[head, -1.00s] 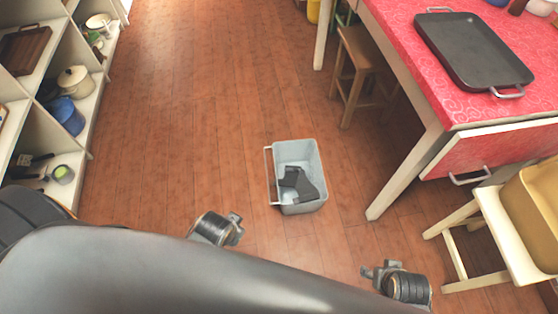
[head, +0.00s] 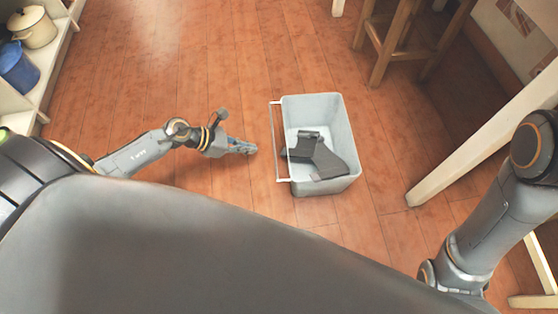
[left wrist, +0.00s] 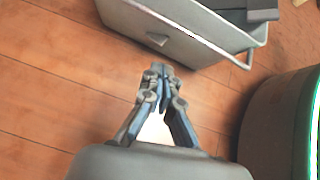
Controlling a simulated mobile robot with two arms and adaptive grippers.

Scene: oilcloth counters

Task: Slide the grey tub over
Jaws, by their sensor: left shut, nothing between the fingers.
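The grey tub (head: 345,115) stands upright on the wooden floor, with a white bar handle along its left side and a dark grey object (head: 322,158) lying inside. My left gripper (head: 252,149) is shut and empty, low over the floor just left of the tub and its handle, with a small gap between. In the left wrist view the closed fingertips (left wrist: 160,72) point at the side wall of the tub (left wrist: 165,25). My right arm comes in at the right edge; its gripper is hidden.
A white table leg (head: 470,150) slants down to the floor right of the tub. A wooden stool (head: 400,40) stands behind it. Shelves (head: 45,80) with a cream pot and a blue pot line the left edge. Bare floor lies behind the tub.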

